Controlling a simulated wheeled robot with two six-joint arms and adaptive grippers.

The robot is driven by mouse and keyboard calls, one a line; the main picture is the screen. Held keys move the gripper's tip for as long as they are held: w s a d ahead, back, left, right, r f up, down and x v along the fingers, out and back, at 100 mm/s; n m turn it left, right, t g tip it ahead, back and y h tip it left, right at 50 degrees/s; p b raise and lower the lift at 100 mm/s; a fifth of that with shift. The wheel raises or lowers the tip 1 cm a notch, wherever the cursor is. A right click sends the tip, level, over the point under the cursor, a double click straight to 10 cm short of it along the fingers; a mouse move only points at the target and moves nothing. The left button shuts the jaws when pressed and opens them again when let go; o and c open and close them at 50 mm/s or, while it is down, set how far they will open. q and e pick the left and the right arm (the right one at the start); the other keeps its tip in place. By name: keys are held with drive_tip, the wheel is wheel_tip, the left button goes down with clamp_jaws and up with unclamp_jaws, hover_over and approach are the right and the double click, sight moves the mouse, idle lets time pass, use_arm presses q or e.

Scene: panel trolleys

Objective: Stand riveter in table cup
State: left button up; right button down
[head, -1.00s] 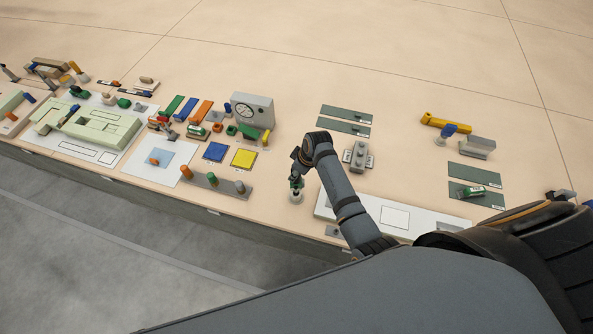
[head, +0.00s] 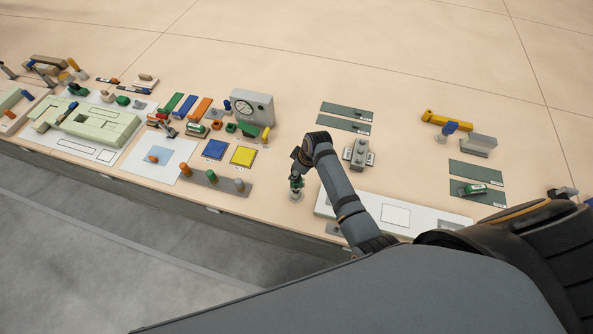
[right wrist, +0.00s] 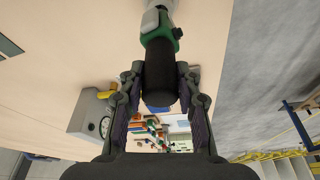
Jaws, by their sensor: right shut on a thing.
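The riveter has a black handle (right wrist: 160,78) and a green body (right wrist: 158,32). In the head view its green part (head: 296,182) stands roughly upright over the small pale table cup (head: 296,195) near the table's front edge. My right gripper (right wrist: 160,75) is shut on the black handle. In the head view the right gripper (head: 299,160) is right above the cup. The riveter's lower end meets the pale cup (right wrist: 158,8) at the top edge of the wrist view. How deep it sits in the cup cannot be told. My left gripper is not in view.
A white panel (head: 350,208) lies right of the cup, under my arm. A grey block with pegs (head: 360,154) stands behind it. A clock box (head: 252,107) stands further back. Bare table surrounds the cup.

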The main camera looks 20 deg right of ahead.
drive_tip(key=shift+w+f+b, duration=0.1)
drive_tip(key=shift+f+b, duration=0.95)
drive_tip(key=shift+f, duration=0.6)
drive_tip(key=c, duration=0.9)
unclamp_jaws()
drive_tip(key=shift+o, duration=0.2)
drive_tip(key=shift+f, duration=0.1)
drive_tip(key=v, duration=1.2)
